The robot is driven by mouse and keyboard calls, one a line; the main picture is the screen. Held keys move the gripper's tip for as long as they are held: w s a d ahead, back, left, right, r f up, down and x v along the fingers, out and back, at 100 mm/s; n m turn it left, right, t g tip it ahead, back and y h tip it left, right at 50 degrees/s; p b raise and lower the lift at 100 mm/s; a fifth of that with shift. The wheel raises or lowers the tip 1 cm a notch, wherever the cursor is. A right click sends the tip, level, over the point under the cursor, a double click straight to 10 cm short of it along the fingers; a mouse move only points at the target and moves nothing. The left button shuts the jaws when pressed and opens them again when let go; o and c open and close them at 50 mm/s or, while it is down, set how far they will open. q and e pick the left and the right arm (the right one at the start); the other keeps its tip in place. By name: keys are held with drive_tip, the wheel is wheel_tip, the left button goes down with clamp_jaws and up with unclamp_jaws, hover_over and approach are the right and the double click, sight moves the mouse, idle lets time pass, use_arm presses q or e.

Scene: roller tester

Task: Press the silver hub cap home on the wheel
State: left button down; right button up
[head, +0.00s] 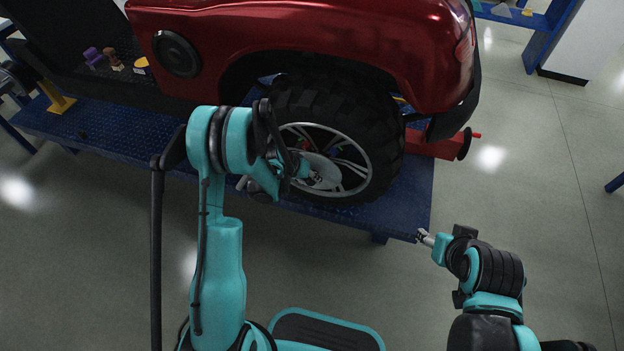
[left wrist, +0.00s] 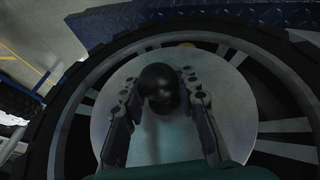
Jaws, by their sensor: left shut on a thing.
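The wheel (head: 380,125) is on the red car, with a black knobbly tyre and a silver spoked rim. The silver hub cap (head: 326,174) is a round disc over the wheel's middle. It fills the centre of the left wrist view (left wrist: 236,108), roughly centred inside the rim, with a dark round knob (left wrist: 160,86) on its face. My left gripper (head: 308,172) is shut on this knob, one finger on each side. I cannot tell whether the cap touches the wheel or stands slightly off it. My right gripper (head: 426,238) is low at the right, away from the wheel; its jaws are unclear.
The red car body (head: 320,35) overhangs the wheel. The blue platform (head: 410,200) lies below it, with a red device (head: 440,145) to the right of the wheel. Small items (head: 113,60) sit on a dark surface at the upper left. The grey floor in front is mostly clear.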

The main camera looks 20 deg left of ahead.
sight(313, 169)
use_arm(q)
drive_tip(key=shift+w, duration=0.15)
drive_tip(key=shift+w, duration=1.75)
drive_tip(key=c, duration=1.1)
unclamp_jaws()
drive_tip(key=shift+w, duration=0.1)
drive_tip(key=shift+o, duration=0.2)
drive_tip(key=shift+r, duration=0.1)
drive_tip(key=s+a+r+y, duration=0.1)
drive_tip(key=s+r, duration=0.7)
drive_tip(key=r, duration=0.4)
drive_tip(key=s+r+y, duration=0.1)
drive_tip(key=s+r, duration=0.6)
drive_tip(key=r, duration=0.4)
drive_tip(key=s+r+t+y, duration=0.2)
drive_tip(key=s+r, duration=0.1)
drive_tip(key=s, duration=1.1)
drive_tip(key=shift+s+d+t, duration=0.3)
drive_tip(key=shift+s, duration=0.1)
